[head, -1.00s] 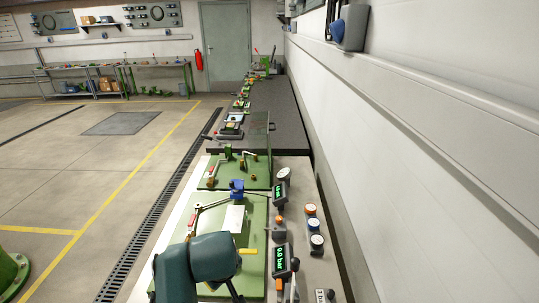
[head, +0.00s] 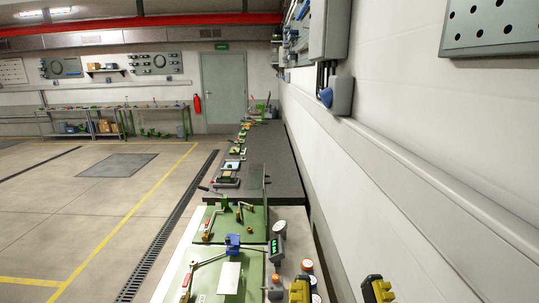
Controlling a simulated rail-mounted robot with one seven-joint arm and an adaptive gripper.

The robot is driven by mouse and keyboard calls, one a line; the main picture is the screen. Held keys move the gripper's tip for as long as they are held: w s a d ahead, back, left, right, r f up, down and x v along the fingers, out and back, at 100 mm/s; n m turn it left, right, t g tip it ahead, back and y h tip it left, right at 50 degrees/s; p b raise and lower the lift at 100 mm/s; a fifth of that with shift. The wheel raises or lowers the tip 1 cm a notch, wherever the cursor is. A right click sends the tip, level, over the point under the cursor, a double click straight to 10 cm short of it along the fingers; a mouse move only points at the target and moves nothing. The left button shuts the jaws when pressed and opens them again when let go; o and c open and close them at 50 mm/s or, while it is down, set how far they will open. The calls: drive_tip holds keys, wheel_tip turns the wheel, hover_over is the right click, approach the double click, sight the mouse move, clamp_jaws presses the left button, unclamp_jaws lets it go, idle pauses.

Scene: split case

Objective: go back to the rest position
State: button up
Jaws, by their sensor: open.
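My gripper (head: 339,289) shows at the bottom edge of the head view, right of centre. Its two yellow and dark fingers stand wide apart, with nothing visible between them. It appears in front of the right side of the near bench and the wall. The rest of my arm is out of the picture.
The near bench carries green panels (head: 207,274), a blue fitting (head: 232,243), a dark gauge with a green display (head: 277,244) and several round caps. A dark bench (head: 262,160) runs on behind. The wall with a grey box (head: 341,95) bounds the right; open floor (head: 125,205) lies left.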

wheel_tip(320, 180, up, 20)
drive_tip(key=p, duration=1.7)
drive_tip(key=shift+f, duration=0.25)
